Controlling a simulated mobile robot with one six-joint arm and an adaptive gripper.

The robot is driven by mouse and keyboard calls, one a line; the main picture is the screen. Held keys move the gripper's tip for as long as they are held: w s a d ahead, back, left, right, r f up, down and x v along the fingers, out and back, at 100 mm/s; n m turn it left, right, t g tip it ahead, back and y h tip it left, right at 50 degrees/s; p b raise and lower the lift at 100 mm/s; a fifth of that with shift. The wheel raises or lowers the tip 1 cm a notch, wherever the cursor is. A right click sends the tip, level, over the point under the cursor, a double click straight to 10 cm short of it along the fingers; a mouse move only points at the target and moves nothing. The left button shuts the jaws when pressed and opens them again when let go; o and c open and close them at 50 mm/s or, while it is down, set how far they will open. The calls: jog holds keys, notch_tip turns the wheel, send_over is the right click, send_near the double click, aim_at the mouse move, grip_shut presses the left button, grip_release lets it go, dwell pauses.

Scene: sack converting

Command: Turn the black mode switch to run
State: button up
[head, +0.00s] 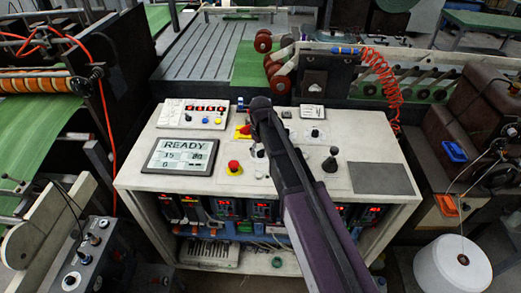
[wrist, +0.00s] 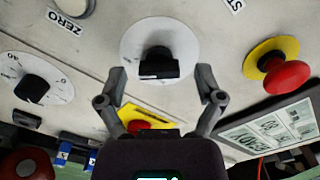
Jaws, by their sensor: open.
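In the wrist view a black switch knob (wrist: 158,63) sits on a round white dial plate. A pale mark shows on its near face; the dial lettering is not readable. My gripper (wrist: 162,73) is open, with one finger on each side of the knob and visible gaps to it. A second black knob (wrist: 32,87) on a marked white dial lies to the left. I cannot read which of the two is labelled as the mode switch. In the head view my arm hangs over the console (head: 380,150) and hides much of the gripper.
A red mushroom button (wrist: 287,77) on a yellow base is to the right of the gripper. A display (head: 183,157) reads READY. A red button on a yellow plate (wrist: 146,118) lies behind the fingers.

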aim_at(261, 150)
jog(key=shift+n, duration=0.5)
jog(key=n, duration=0.3)
jog(key=shift+n, duration=0.3)
jog(key=n, duration=0.4)
jog(key=shift+n, duration=0.3)
notch_tip(261, 150, up, 14)
jog(key=p, duration=1.4)
jog(key=s+d+f+m+b, duration=0.3)
jog(key=s+d+m, duration=0.2)
jog(key=d, duration=0.1)
jog(key=s+d+f+m+b, duration=0.3)
jog(key=s+d+m, duration=0.2)
jog(key=d+m, duration=0.1)
jog(key=s+d+f+m+b, duration=0.3)
jog(key=s+d+m, duration=0.2)
jog(key=d, duration=0.3)
jog(key=shift+s+f+m+b, duration=0.3)
jog(key=shift+s, duration=0.05)
jog(key=shift+s+d+f+m+b, duration=0.3)
jog(key=shift+s+d+m, duration=0.35)
jog(key=shift+m, duration=0.05)
dwell(1.1)
